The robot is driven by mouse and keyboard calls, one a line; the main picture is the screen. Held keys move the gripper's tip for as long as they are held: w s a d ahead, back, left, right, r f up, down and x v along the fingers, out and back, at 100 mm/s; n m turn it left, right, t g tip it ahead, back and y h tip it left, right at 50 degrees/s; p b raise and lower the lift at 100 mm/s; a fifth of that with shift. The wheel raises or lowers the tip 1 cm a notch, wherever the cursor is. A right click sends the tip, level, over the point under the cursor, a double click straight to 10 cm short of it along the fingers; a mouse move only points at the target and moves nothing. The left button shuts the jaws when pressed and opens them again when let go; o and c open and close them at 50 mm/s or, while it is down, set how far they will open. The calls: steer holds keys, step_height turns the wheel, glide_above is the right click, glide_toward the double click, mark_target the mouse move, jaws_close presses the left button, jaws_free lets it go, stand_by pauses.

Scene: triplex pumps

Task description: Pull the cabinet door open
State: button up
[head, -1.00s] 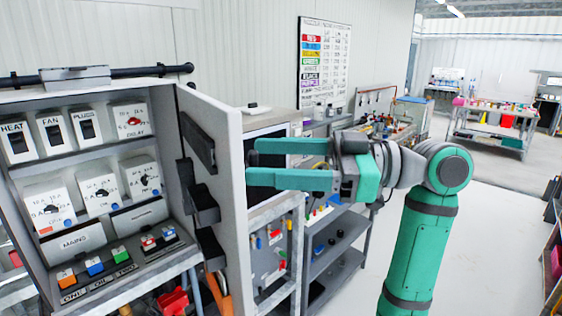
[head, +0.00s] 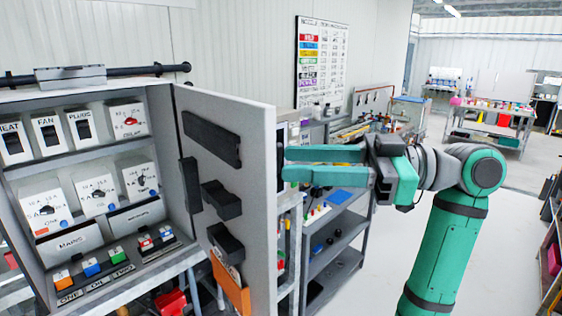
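The grey cabinet (head: 160,115) stands at the left, its inside shelves of switches and breaker boxes in plain view. Its door (head: 258,115) stands open to the right, its inner face towards me, with dark holders and an orange folder on it. My gripper (head: 285,164) is just right of the door's free edge, its two green fingers pointing left with a narrow gap between them. A dark piece shows at the door edge by the fingertips. The outer face and any handle there are mostly hidden, so I cannot tell whether the fingers grip it.
A grey shelf rack (head: 338,250) stands behind the door and below my gripper. A workbench runs along the wall under a whiteboard (head: 321,62). Pale floor (head: 390,235) is clear to the right, with shelving at the far right edge.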

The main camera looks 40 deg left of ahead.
steer(key=v, duration=0.6)
steer(key=shift+s+d, duration=0.15)
steer(key=shift+s, duration=0.1)
steer(key=shift+r, duration=0.15)
